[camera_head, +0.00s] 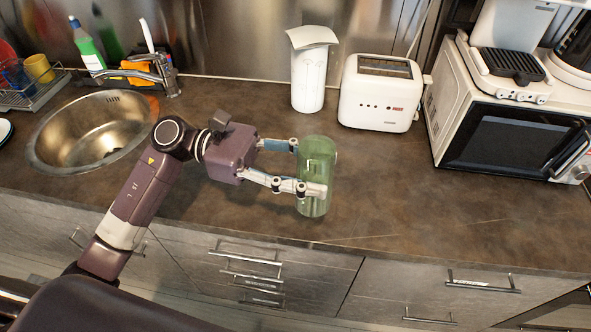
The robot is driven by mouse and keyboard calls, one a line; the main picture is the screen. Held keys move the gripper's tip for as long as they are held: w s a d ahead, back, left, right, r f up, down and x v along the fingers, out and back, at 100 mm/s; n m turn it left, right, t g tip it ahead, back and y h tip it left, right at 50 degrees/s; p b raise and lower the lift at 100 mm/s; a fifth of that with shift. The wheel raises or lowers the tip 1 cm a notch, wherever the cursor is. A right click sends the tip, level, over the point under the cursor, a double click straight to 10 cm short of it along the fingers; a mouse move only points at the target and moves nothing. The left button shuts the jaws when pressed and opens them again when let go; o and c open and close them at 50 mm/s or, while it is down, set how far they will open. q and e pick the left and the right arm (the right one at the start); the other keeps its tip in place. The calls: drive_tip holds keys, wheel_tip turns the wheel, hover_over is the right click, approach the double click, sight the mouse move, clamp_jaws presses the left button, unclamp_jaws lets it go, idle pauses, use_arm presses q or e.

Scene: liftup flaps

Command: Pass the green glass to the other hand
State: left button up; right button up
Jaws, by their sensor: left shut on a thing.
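A green see-through glass (318,160) stands upright in the picture at the middle of the brown counter, near its front part. My left gripper (310,168) reaches in from the left and is shut on the glass, with its fingers around the glass's sides. Whether the glass's base touches the counter I cannot tell. My right gripper is not in view.
A white toaster (380,95) and a paper towel roll (310,75) stand behind the glass. A microwave (510,130) is at the right. A sink (95,130) with a faucet (160,72) is at the left. The counter (430,205) right of the glass is clear.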

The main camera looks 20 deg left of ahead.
sight(301, 153)
use_arm(q)
drive_tip(key=shift+w+d+r+m+g, duration=0.1)
drive_tip(key=shift+d+r+m+g, duration=0.2)
drive_tip(key=shift+d+m+g, duration=0.3)
drive_tip(key=shift+w+d+f+m+g+y, duration=1.1)
drive_tip(key=shift+w+d+f+m+g, duration=1.1)
drive_tip(key=shift+g, duration=1.2)
drive_tip(key=s+a+r+n+t, duration=0.2)
drive_tip(key=r+t, duration=0.1)
drive_tip(key=t, duration=0.1)
drive_tip(key=s+a+r+n+t+h, duration=0.1)
drive_tip(key=s+a+r+n+t, duration=0.1)
drive_tip(key=a+r+n+t, duration=0.1)
drive_tip(key=s+a+r+n+t, duration=0.2)
drive_tip(key=a+r+n+t, duration=0.1)
drive_tip(key=t, duration=0.2)
drive_tip(key=shift+s+a+r+h, duration=0.2)
drive_tip(key=shift+s+h, duration=0.1)
drive_tip(key=shift+h, duration=0.1)
drive_tip(key=w+d+n+t+y, duration=0.2)
drive_tip(key=w+d+n+t, duration=0.2)
drive_tip(key=w+d+t, duration=0.2)
drive_tip(key=shift+w+d+n+t+y, duration=0.4)
drive_tip(key=shift+w+d, duration=0.55)
drive_tip(key=shift+d, duration=1.05)
